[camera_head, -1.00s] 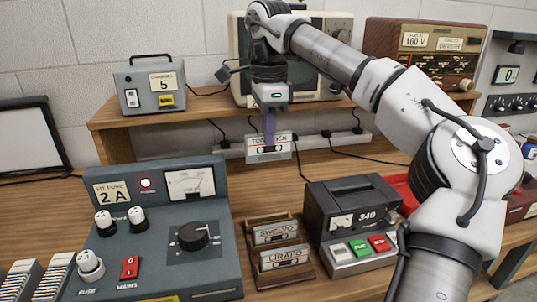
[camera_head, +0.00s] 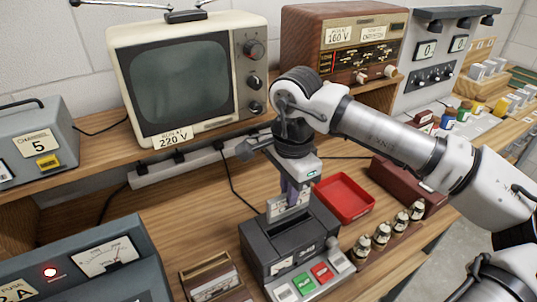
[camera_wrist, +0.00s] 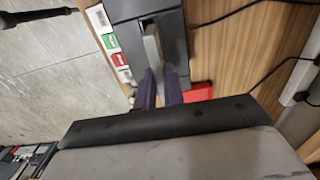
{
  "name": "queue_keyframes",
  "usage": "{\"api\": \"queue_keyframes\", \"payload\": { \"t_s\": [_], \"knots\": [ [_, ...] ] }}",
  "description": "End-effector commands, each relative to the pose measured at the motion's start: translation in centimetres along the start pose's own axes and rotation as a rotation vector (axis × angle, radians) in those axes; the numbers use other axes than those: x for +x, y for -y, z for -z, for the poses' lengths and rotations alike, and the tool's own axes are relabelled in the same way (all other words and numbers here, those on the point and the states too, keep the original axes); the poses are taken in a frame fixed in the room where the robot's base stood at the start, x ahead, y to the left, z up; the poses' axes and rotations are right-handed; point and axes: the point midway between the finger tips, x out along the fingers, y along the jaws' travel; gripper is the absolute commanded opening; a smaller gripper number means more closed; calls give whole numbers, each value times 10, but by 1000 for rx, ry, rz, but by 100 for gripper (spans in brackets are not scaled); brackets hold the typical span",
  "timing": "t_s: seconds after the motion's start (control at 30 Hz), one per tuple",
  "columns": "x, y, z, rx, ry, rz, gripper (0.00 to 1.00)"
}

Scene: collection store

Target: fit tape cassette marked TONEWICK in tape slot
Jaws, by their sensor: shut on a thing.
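My gripper (camera_head: 292,188) points down and is shut on the grey tape cassette (camera_head: 280,210). The cassette is upright on edge; its label is too small to read in the head view now. It is at the back part of the dark tape player (camera_head: 262,262), over or close to the dark slot (camera_head: 296,237) in its top. I cannot tell whether the cassette's lower edge is above the slot or in it. In the wrist view my two purple fingers (camera_wrist: 161,88) hold the cassette edge-on (camera_wrist: 151,50) over the player (camera_wrist: 120,12).
A rack with a cassette (camera_head: 212,278) stands left of the player. A red tray (camera_head: 345,197) lies behind it to the right. A television (camera_head: 185,82) and a brown radio (camera_head: 340,42) are on the back shelf.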

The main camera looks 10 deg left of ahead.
Motion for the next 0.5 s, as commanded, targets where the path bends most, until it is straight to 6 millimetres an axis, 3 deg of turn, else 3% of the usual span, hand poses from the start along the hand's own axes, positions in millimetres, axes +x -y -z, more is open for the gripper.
{"api": "queue_keyframes", "payload": {
  "t_s": [0.27, 0.5],
  "knots": [
    [7, -10, -1, -3, 1, 0, 0],
    [28, -10, -1, -3, 1, 0, 0]
  ]
}}
